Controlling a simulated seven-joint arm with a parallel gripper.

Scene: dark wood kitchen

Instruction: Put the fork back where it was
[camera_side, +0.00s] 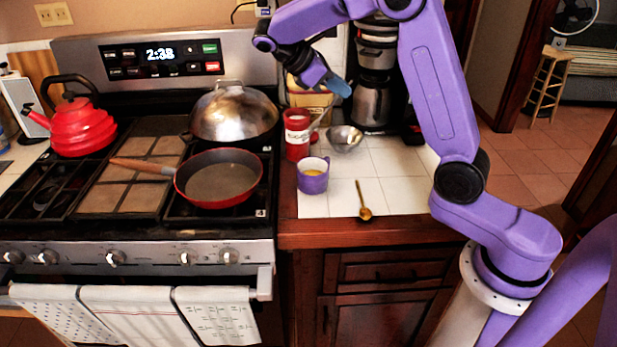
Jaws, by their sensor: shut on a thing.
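My gripper (338,86) is above the tiled counter, near the red canister and in front of the coffee maker. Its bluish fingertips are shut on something. A thin pale utensil (322,117), apparently the fork, slants down from below the fingertips toward the red canister (297,134). It is too small for me to make out prongs, or whether it touches the canister. A golden spoon-like utensil (363,201) lies on the white tiles near the counter's front edge.
A purple cup (313,176) and a metal bowl (345,139) stand near the canister. The coffee maker (374,85) is behind. The stove at left holds a red pan (218,180), a domed lid (233,114) and a red kettle (78,125). Tiles right of the golden utensil are clear.

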